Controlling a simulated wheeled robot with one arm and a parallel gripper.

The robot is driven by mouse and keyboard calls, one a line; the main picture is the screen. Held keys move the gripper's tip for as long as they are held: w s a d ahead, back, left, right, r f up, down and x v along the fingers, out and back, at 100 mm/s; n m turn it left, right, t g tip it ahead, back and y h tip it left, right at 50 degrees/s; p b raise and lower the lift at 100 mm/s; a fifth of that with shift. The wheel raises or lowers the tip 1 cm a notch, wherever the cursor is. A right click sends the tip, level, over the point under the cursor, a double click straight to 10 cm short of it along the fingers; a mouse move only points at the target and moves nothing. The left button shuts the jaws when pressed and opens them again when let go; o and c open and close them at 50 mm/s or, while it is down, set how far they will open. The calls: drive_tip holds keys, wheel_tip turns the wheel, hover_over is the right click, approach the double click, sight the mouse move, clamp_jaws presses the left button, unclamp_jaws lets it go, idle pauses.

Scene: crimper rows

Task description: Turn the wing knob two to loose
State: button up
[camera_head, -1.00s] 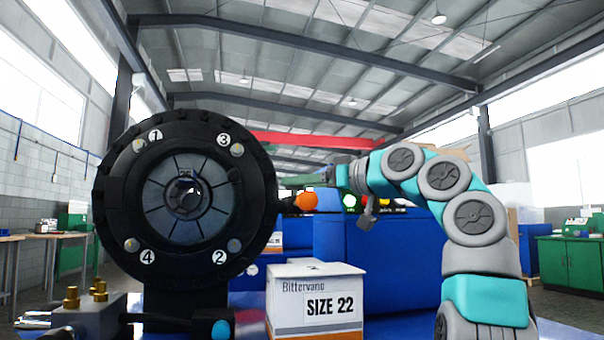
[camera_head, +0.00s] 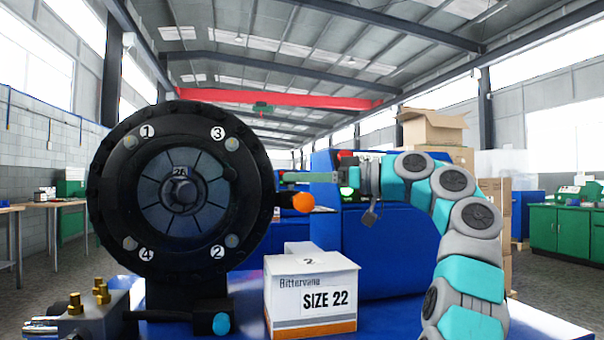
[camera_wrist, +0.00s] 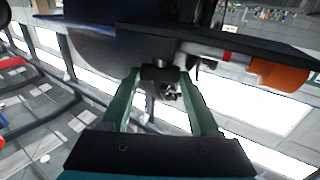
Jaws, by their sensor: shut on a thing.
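The black round crimper head (camera_head: 110,215) stands at left in the head view, with discs marked 1, 3, 4 and 2 around its segmented centre. My gripper (camera_head: 283,178) reaches in from the right to the crimper's right edge, its tips partly hidden there. In the wrist view my gripper's (camera_wrist: 160,76) green fingers are closed on a small dark knob (camera_wrist: 160,72) under a dark plate. I see no number on this knob, so I cannot tell whether it is wing knob two. Its turned position is also unclear.
An orange-ended lever (camera_head: 303,202) sits just below my gripper, and shows at right in the wrist view (camera_wrist: 278,76). A white SIZE 22 box (camera_head: 312,295) stands on the blue table below. Brass fittings (camera_head: 102,292) are at lower left. A blue cabinet (camera_head: 385,250) stands behind.

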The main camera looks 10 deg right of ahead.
drive_tip(key=shift+f, duration=0.2)
drive_tip(key=o, duration=1.4)
drive_tip(key=shift+r, duration=0.1)
drive_tip(key=shift+s+d, duration=0.1)
drive_tip(key=shift+v, duration=3.7)
